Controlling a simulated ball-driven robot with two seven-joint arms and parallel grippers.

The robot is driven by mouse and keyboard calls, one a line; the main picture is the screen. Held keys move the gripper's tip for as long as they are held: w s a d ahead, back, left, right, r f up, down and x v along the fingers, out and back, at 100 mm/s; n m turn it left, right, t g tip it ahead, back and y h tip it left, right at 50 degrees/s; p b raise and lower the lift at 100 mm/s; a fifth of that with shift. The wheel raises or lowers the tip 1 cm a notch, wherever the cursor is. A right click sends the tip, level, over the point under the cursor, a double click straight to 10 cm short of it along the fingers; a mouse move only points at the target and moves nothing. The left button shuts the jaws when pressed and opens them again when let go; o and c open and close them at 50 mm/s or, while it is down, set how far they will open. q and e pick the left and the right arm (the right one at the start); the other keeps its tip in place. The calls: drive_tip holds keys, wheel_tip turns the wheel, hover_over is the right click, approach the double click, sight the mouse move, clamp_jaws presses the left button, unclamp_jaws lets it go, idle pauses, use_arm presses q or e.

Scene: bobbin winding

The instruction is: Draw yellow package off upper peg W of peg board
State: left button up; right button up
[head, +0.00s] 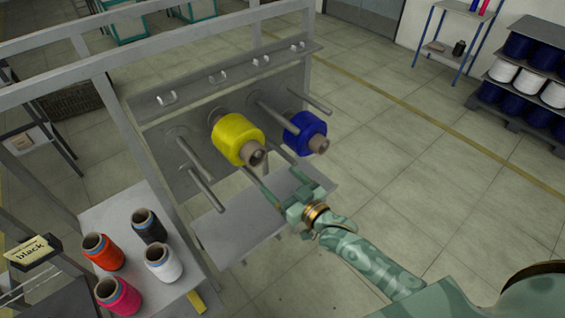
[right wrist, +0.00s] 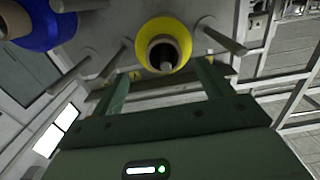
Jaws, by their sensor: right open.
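The yellow package (head: 235,138) sits on a peg of the grey peg board (head: 186,147), its brown tube end facing outward. In the right wrist view the yellow package (right wrist: 163,24) shows nearly end-on, with the peg tip inside the tube. My right gripper (head: 274,174) is open and empty, in front of and slightly below the yellow package. Its two green fingers (right wrist: 163,76) stand apart, with the package beyond and between them in the picture; I see no contact. My left gripper is not in view. No peg letter is readable.
A blue package (head: 303,131) hangs on a peg to the right of the yellow one. Bare pegs (head: 195,160) stick out nearby. A grey shelf (head: 215,225) lies below the board. Several thread cones stand on a table (head: 120,210) at left. The floor at right is open.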

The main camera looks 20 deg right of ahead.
sight(258, 156)
drive_tip(key=shift+r+b+x, duration=0.25)
drive_tip(key=shift+b+x, duration=0.55)
drive_tip(key=shift+x, duration=0.9)
drive_tip(key=shift+r+b+x, duration=0.25)
drive_tip(key=shift+b+x, duration=0.55)
drive_tip(key=shift+x, duration=0.85)
drive_tip(key=shift+r+b+x, duration=0.2)
drive_tip(key=shift+b+x, duration=0.6)
drive_tip(key=shift+x, duration=0.9)
drive_tip(key=shift+a, duration=0.15)
drive_tip(key=shift+r, duration=0.1)
drive_tip(key=c, duration=1.6)
drive_tip(key=shift+o, duration=0.2)
